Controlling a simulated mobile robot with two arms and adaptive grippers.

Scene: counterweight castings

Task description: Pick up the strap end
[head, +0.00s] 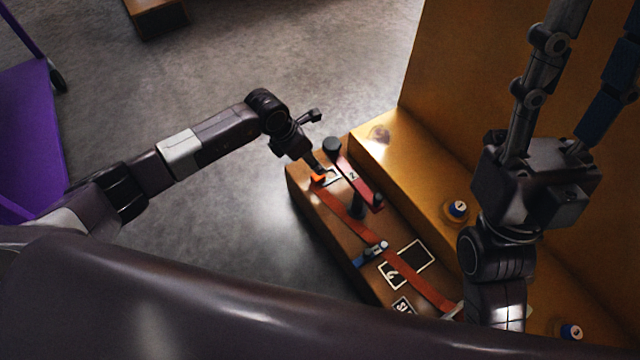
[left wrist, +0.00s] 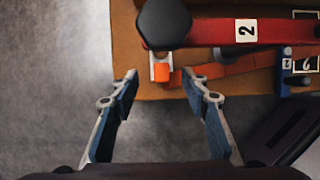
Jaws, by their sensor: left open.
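The strap end is a small orange tab (head: 318,178) at the far left corner of the brown block, at the end of a red-orange strap (head: 345,215). In the left wrist view the orange tab (left wrist: 162,72) sits by a pale bracket, just ahead of and between the fingertips. My left gripper (head: 313,165) is at the tab in the head view; its open, empty fingers (left wrist: 160,82) show in the left wrist view, with no clear contact. My right gripper (head: 585,60) is raised at the right, fingers apart with nothing seen between them; its tips leave the frame.
A red bar marked 2 (head: 360,183) lies beside the strap, with a dark knob (head: 332,145) at its far end. A dark post (head: 357,206) and a blue clip (head: 366,256) are near the strap. A yellow ledge (head: 400,140) and wall rise on the right.

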